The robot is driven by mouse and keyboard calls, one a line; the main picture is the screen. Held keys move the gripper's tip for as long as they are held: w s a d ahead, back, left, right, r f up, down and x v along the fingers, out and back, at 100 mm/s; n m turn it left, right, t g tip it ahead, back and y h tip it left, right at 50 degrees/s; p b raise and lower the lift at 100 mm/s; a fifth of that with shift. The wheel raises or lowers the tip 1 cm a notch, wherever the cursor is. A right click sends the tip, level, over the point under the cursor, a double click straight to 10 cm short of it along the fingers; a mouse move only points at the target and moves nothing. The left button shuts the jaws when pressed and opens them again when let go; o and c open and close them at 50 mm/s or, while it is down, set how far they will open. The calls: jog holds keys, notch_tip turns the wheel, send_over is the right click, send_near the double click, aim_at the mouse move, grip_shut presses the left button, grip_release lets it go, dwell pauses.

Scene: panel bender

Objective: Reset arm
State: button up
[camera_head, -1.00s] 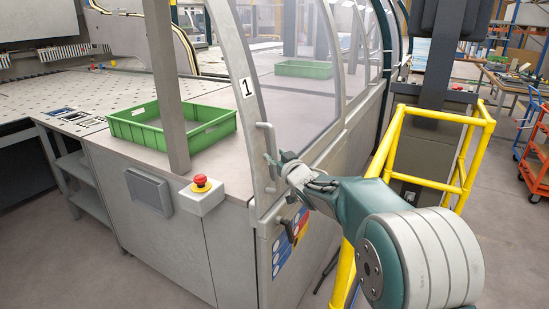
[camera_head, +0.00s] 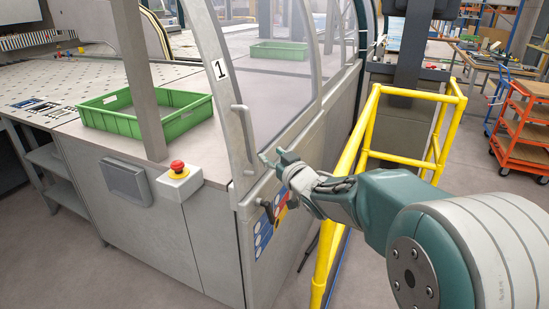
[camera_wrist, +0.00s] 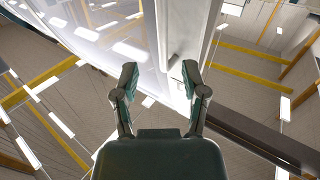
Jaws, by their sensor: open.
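My gripper (camera_head: 275,159) is open and empty in the head view, in front of the machine's curved door frame. It is a little right of and below the long door handle (camera_head: 243,140), apart from it as far as I can see. In the wrist view my gripper (camera_wrist: 160,80) shows two spread fingers with nothing between them. That view looks upward along the glass door (camera_wrist: 105,25) and the pale frame edge (camera_wrist: 185,35). My teal arm reaches in from the lower right of the head view.
Yellow railings (camera_head: 338,210) stand close beside my arm. A red emergency button (camera_head: 177,167) sits on the machine's corner. A green crate (camera_head: 147,112) rests on the machine table, and another green crate (camera_head: 278,51) is behind the glass. An orange cart (camera_head: 524,125) stands at right.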

jog(key=shift+s+d, duration=0.25)
jog(key=shift+s, duration=0.2)
jog(key=s+d+r+m+g+h, duration=0.1)
jog(key=s+d+m+g+h, duration=0.1)
jog(key=s+d+m+h, duration=0.9)
jog(key=s+d+f+n+g, duration=0.1)
jog(key=s+d+f+g, duration=0.2)
jog(key=s, duration=0.9)
jog(key=s+d+f+n+g+y, duration=0.1)
jog(key=s+d+f+n+g, duration=0.1)
jog(key=s, duration=1)
jog(key=shift+s+d+f+g, duration=0.15)
jog(key=shift+d+f+g, duration=0.8)
jog(key=shift+g, duration=0.25)
jog(key=shift+r, duration=0.1)
